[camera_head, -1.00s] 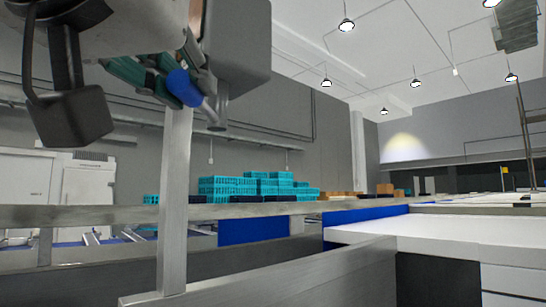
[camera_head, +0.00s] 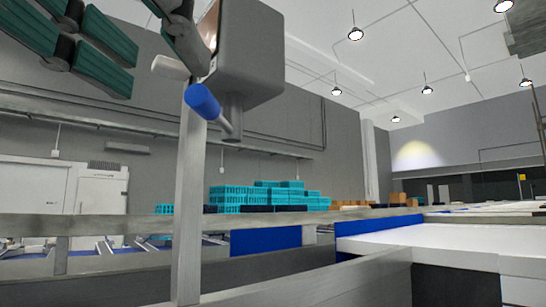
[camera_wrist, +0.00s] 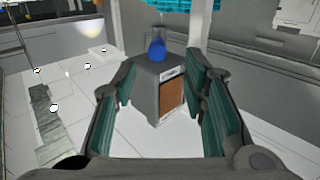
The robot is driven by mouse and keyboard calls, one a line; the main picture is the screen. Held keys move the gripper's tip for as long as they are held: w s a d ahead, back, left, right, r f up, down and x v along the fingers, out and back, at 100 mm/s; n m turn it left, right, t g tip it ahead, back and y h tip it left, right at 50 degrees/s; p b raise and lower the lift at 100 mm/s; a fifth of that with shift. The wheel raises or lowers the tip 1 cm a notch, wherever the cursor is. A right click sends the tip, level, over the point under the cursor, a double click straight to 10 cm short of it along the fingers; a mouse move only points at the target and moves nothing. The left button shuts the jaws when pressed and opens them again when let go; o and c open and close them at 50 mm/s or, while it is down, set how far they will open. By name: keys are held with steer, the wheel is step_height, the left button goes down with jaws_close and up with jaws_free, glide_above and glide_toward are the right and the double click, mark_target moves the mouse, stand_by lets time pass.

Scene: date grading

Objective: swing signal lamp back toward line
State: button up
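The signal lamp (camera_head: 252,62) is a grey box on an upright metal post (camera_head: 188,220), with a blue-tipped handle (camera_head: 203,102) sticking out below it. In the wrist view the lamp box (camera_wrist: 148,88) shows an amber-brown panel on one side, and the blue handle tip (camera_wrist: 157,48) is beyond it. My gripper (camera_wrist: 161,85) is open, its green-padded fingers on either side of the lamp in that view. In the head view the fingers are at upper left, partly cut off by the frame. They look clear of the handle; contact with the box cannot be told.
A metal rail (camera_head: 120,222) runs across in front, with another rail (camera_head: 320,281) at lower right. A white-topped table (camera_head: 450,245) stands to the right. Teal crates (camera_head: 245,196) are stacked beyond the rail. The space left of the post is open above the rail.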

steer(key=shift+s+a, duration=0.2)
steer(key=shift+s, duration=1.35)
steer(key=w+d+f+m+g, duration=0.15)
steer(key=w+d+f, duration=0.25)
steer(key=d, duration=0.4)
steer(key=w+d+f+g, duration=0.2)
steer(key=w+d+f, duration=0.2)
steer(key=d, duration=0.4)
steer(key=w+d+f+g, duration=0.4)
steer(key=d+f, duration=0.5)
steer(key=f, duration=0.5)
steer(key=s+d+f+n+g, duration=0.1)
steer(key=s+d+f+g, duration=0.1)
steer(key=f, duration=0.8)
steer(key=s+d+f+n+g+y, duration=0.1)
steer(key=f+g, duration=0.3)
steer(key=f, duration=0.6)
steer(key=shift+s+d+f, duration=0.2)
steer(key=shift+s+d, duration=0.3)
